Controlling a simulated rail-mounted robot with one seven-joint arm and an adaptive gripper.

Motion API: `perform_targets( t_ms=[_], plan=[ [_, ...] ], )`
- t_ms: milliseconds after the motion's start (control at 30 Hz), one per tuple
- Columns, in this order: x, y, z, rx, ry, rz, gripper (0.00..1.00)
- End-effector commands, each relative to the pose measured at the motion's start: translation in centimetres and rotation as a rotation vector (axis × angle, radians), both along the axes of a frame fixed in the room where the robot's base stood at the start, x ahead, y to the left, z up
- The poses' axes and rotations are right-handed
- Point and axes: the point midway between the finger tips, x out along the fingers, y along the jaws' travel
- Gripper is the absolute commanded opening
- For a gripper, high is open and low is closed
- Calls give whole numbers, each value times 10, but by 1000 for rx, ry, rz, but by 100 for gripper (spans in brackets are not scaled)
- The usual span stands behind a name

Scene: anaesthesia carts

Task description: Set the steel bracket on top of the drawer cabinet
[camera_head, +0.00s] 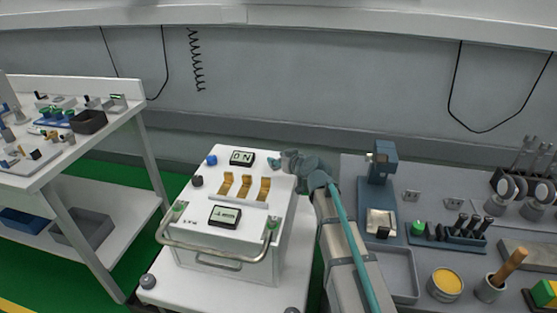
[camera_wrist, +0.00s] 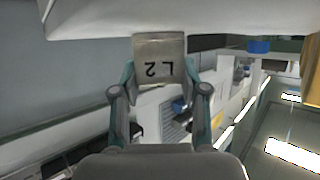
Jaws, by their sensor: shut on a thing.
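My gripper (camera_head: 279,161) is at the back right corner of the white drawer cabinet (camera_head: 252,221) in the head view. In the wrist view, my gripper (camera_wrist: 160,84) is shut on a beige-grey piece marked "L2" (camera_wrist: 160,62), which appears to be the steel bracket. The marking shows upside down. The bracket is hard to make out in the head view, and I cannot tell whether it touches the cabinet. The cabinet top carries several brass pieces (camera_head: 245,187) and two small displays (camera_head: 241,158). A curved rail runs along its front.
The cabinet stands on a white cart (camera_head: 185,293). A grey worktop (camera_head: 428,184) at right holds a blue device (camera_head: 378,170), a yellow-topped pot (camera_head: 445,283) and several tools. A white bench (camera_head: 118,118) stands at left. Green floor shows between bench and cart.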

Motion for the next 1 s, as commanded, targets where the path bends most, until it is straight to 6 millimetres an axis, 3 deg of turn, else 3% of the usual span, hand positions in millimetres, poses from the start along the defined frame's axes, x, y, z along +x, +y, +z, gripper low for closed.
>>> perform_targets(
  t_ms=[33,67,200,667,1000],
  plan=[
    [0,0,-3,0,0,0,4],
    [0,0,-2,0,0,0,45],
    [0,0,-1,0,0,0,69],
    [0,0,5,0,0,0,69],
    [-48,-36,24,0,-1,-2,69]
  ],
)
